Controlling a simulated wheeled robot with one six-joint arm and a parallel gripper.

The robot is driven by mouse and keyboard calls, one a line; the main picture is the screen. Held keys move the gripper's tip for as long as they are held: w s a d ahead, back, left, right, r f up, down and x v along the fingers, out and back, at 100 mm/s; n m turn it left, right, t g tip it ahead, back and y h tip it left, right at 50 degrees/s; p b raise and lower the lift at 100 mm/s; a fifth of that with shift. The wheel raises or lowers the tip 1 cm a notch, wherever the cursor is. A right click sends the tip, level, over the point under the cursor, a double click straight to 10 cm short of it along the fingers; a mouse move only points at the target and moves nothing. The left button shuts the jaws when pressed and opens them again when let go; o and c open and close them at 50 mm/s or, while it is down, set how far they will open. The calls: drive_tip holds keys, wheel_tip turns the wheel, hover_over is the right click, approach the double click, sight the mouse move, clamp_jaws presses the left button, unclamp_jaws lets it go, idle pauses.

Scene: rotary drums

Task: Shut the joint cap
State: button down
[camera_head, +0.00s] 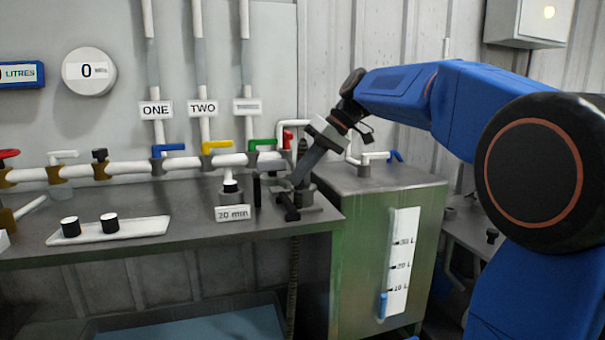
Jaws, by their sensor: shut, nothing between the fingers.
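My gripper (301,180) reaches down from the right to the right end of the grey bench. It is shut and empty, with its fingertips beside a dark fitting (288,204) at the bench corner. I cannot tell whether they touch it. I cannot make out for sure which part is the joint cap; the dark fitting is small and partly hidden by the gripper. A white pipe (125,167) runs along the back of the bench, with blue (168,148), yellow (216,145), green (262,143) and red (288,138) valve handles.
A black-topped fitting (231,187) with a "20 min" label stands left of my gripper. A white tray (140,229) holds two black caps at the left. A green tank (375,270) with a litre scale stands right of the bench. The bench front between tray and label is clear.

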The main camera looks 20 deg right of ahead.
sight(264, 181)
drive_tip(key=s+a+m+t+h, duration=0.35)
drive_tip(key=a+m, duration=0.35)
drive_tip(key=a, duration=0.3)
drive_tip(key=w+a+m+t+h, duration=0.1)
drive_tip(key=w+a+m, duration=0.4)
drive_tip(key=a, duration=0.6)
drive_tip(key=shift+w+a+t+h, duration=0.35)
drive_tip(key=shift+w+h, duration=0.2)
drive_tip(key=shift+w, duration=0.3)
drive_tip(key=shift+w+r, duration=0.1)
drive_tip(key=shift+r, duration=0.05)
idle(0.3)
